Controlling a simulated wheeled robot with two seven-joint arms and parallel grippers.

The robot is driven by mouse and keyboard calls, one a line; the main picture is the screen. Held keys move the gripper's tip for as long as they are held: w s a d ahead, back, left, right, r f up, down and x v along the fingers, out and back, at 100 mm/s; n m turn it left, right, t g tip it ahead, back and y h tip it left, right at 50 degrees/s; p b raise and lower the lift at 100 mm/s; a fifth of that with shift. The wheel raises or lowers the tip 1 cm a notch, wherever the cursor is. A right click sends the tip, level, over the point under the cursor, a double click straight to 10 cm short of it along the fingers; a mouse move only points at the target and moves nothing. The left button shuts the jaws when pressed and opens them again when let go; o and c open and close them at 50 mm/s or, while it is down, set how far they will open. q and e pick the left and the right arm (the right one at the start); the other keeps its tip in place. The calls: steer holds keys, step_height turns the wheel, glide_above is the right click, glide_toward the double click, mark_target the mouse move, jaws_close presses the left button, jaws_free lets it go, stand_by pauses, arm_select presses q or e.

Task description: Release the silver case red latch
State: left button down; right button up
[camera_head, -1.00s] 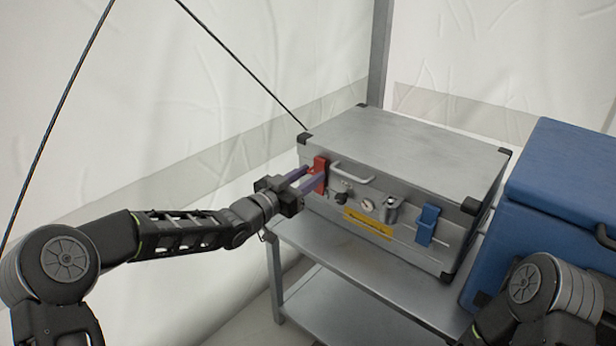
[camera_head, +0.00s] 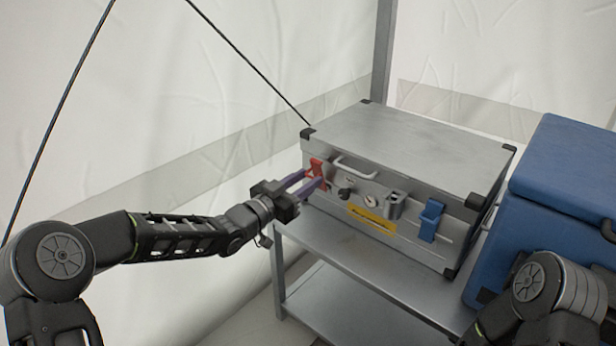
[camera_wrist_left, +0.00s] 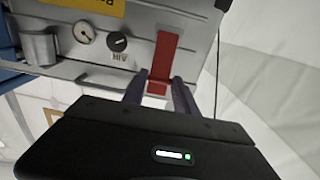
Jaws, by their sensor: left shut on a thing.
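The silver case (camera_head: 420,140) sits closed on a metal shelf. Its red latch (camera_head: 315,168) is on the front face, near the left end; it also shows upright in the left wrist view (camera_wrist_left: 164,58). In the left wrist view the fingers (camera_wrist_left: 158,92) flank the latch's lower end. A blue latch (camera_head: 430,220) is on the right part of the case front. Only part of my right arm shows; its gripper is out of view.
The case front also bears a handle (camera_head: 354,167), a dial (camera_head: 371,200) and a yellow label (camera_head: 371,219). A blue box (camera_head: 560,190) stands close on the right. The metal shelf (camera_head: 345,262) has bare room in front of the case. White tent walls stand behind.

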arm_select(q)
steer(key=shift+s+a+f+b, duration=0.1)
steer(key=shift+s+f+b, duration=0.1)
steer(key=shift+f, duration=0.4)
steer(key=shift+s+a+f+b, duration=0.1)
steer(key=shift+s+a+f, duration=0.05)
steer(key=shift+f, duration=0.5)
steer(key=shift+s+a+f+b, duration=0.1)
steer(key=shift+s+f, duration=0.1)
steer(key=shift+f, duration=0.4)
steer(key=shift+r, duration=0.1)
